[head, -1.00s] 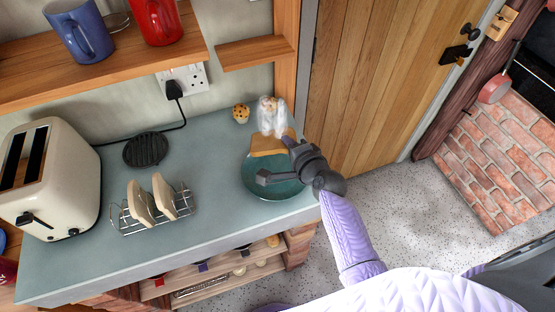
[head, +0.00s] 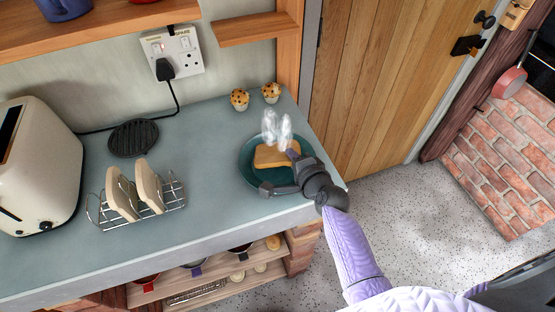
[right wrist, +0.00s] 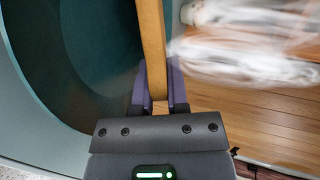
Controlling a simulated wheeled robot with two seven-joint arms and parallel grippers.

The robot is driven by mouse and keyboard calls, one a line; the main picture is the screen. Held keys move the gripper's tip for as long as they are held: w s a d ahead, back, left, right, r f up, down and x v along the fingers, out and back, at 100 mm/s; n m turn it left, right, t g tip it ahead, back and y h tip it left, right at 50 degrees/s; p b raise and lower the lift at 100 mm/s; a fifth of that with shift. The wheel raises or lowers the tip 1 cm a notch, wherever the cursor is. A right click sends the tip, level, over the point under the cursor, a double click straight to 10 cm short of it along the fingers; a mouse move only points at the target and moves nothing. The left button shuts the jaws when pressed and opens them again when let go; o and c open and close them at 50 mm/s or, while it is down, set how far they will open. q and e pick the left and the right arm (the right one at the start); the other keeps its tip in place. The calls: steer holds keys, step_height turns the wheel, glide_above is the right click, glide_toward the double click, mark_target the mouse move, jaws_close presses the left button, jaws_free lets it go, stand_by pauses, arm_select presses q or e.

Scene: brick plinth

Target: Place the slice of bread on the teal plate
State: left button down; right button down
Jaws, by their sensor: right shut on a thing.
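The teal plate (head: 254,180) lies on the counter near its right end. My right gripper (head: 280,172) is over the plate and shut on the slice of bread (head: 272,157). In the head view the golden-brown slice overlaps the far half of the plate; whether it touches the plate is unclear. In the right wrist view the slice (right wrist: 152,40) stands edge-on between the fingers (right wrist: 157,88), with the plate (right wrist: 92,45) to its left. My left gripper is out of view.
White translucent shapes (head: 277,130) show just behind the bread. A toast rack (head: 172,204) with two slices, a black trivet (head: 134,138) and a toaster (head: 40,165) are left. The counter between rack and plate is clear.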

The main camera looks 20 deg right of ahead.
steer(key=c, duration=0.9)
jaws_free()
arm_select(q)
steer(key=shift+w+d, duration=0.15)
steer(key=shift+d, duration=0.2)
arm_select(e)
steer(key=shift+o, duration=0.6)
